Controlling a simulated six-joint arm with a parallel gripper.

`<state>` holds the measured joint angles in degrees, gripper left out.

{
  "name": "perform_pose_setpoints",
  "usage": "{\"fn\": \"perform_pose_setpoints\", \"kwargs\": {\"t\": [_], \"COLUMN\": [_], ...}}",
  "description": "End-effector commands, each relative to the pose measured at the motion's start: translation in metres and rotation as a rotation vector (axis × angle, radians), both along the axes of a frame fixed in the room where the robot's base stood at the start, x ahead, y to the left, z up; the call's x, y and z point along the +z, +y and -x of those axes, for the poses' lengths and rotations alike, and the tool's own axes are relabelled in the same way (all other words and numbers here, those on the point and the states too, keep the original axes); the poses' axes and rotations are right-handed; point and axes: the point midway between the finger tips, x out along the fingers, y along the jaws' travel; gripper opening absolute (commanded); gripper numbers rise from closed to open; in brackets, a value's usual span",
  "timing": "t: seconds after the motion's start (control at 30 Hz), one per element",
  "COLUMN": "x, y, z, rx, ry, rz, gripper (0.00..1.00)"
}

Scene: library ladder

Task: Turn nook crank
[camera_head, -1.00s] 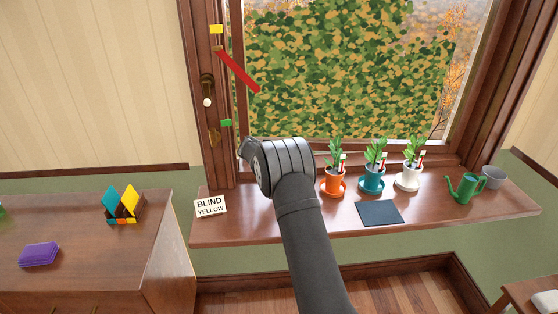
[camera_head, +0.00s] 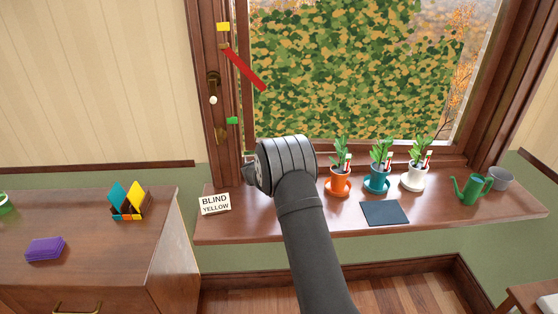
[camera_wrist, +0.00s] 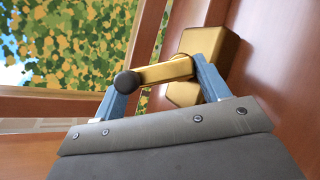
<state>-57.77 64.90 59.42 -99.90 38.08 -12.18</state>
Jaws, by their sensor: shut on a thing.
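The nook crank (camera_wrist: 166,72) is a brass arm with a black ball knob (camera_wrist: 127,83) and a brass block (camera_wrist: 200,50) at its other end, in the wrist view. My gripper (camera_wrist: 160,82) has its two blue fingers on either side of the brass arm and is shut on it. In the head view my dark wrist hides the crank and most of the fingers, at the lower left of the window. A red pointer (camera_head: 243,68) on the left window frame slants down to the right, between a yellow mark (camera_head: 223,27) above and a green mark (camera_head: 232,120) below.
A sign (camera_head: 215,203) reading "BLIND YELLOW" stands on the sill (camera_head: 300,226). Three potted plants, a dark mat (camera_head: 384,213), a green watering can (camera_head: 470,189) and a grey pot (camera_head: 501,179) are to the right. A cabinet (camera_head: 90,270) stands at left.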

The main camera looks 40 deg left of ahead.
Motion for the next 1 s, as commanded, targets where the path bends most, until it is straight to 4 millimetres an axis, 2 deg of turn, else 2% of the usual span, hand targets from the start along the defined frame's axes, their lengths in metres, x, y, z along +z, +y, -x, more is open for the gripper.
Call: {"fn": "perform_pose_setpoints", "kwargs": {"t": [0.6, 0.63, 0.73, 1.0], "x": [-0.0002, -0.0002, -0.0002, 0.0001], "y": [-0.0008, -0.0008, -0.0007, -0.0005], "z": [-0.0004, -0.0004, -0.0004, 0.0017], "rx": [0.024, 0.024, 0.024, 0.025], "ry": [-0.024, -0.024, -0.024, -0.024], "rz": [0.023, 0.023, 0.023, 0.023], "gripper": [0.46, 0.72, 0.90, 0.90]}}
